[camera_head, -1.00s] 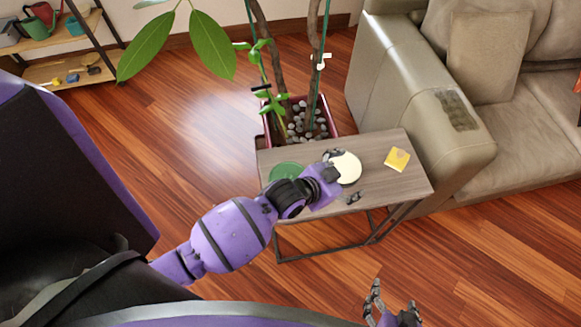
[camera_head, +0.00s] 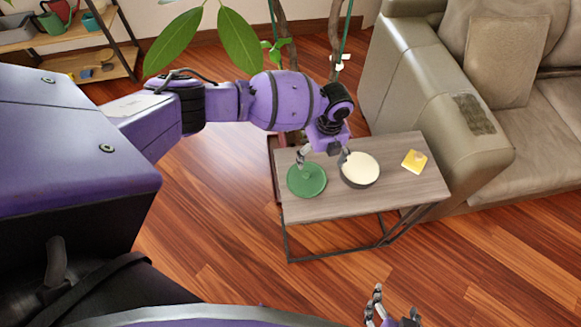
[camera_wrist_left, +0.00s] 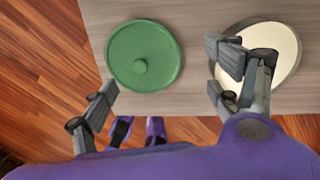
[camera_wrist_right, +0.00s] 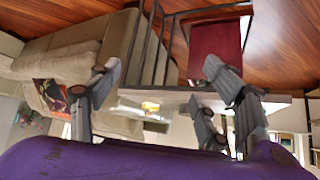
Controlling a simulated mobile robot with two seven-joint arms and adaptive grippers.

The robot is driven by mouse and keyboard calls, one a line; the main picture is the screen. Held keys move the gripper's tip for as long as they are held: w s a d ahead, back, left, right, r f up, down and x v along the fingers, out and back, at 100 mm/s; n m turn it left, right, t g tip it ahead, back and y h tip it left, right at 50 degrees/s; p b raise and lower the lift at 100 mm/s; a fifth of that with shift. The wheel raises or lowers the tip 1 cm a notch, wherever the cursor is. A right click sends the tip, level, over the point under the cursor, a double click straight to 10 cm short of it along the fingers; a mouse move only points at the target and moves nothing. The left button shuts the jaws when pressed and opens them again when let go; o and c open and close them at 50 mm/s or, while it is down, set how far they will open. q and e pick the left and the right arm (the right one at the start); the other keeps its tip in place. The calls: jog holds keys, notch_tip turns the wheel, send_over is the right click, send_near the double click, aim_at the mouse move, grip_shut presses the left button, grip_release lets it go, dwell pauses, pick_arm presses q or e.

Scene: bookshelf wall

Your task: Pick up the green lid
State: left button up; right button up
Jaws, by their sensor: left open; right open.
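The green lid (camera_head: 307,179) is a round disc lying flat on the left end of the small wooden side table (camera_head: 320,208). In the left wrist view the lid (camera_wrist_left: 143,55) shows a round knob near its lower middle. My left gripper (camera_head: 323,161) is open above the table, with one finger by the lid and the other by a cream-topped round pan (camera_head: 360,169). In the left wrist view my left gripper (camera_wrist_left: 165,75) has nothing between its fingers, and the lid is ahead of them. My right gripper (camera_head: 391,310) is open and empty at the bottom, away from the table.
A yellow object (camera_head: 414,161) lies on the table's right part. A grey-beige sofa (camera_head: 440,130) stands beside the table. A potted plant with large leaves (camera_head: 240,40) is behind. A shelf (camera_head: 105,68) stands at the back left. The wooden floor in front is clear.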

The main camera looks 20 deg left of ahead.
aim_at(314, 176)
pick_arm(q)
jog(key=f, duration=0.3)
jog(key=shift+s+b, duration=0.25)
jog(key=shift+b, duration=0.1)
jog(key=f, duration=0.2)
jog(key=s+f+b, duration=0.1)
jog(key=f, duration=0.1)
jog(key=shift+a, duration=0.2)
jog(key=shift+w+f+b, duration=0.1)
jog(key=shift+f+b, duration=0.05)
jog(key=shift+b, duration=0.15)
jog(key=shift+w+r, duration=0.1)
jog(key=shift+r, duration=0.1)
jog(key=shift+c, duration=0.8)
jog(key=c, duration=0.8)
pick_arm(e)
jog(key=shift+s+d+f, duration=0.2)
jog(key=shift+s+f, duration=0.1)
jog(key=shift+f, duration=0.3)
jog(key=shift+s+d+f, duration=0.2)
jog(key=shift+s+f, duration=0.1)
jog(key=shift+f, duration=0.3)
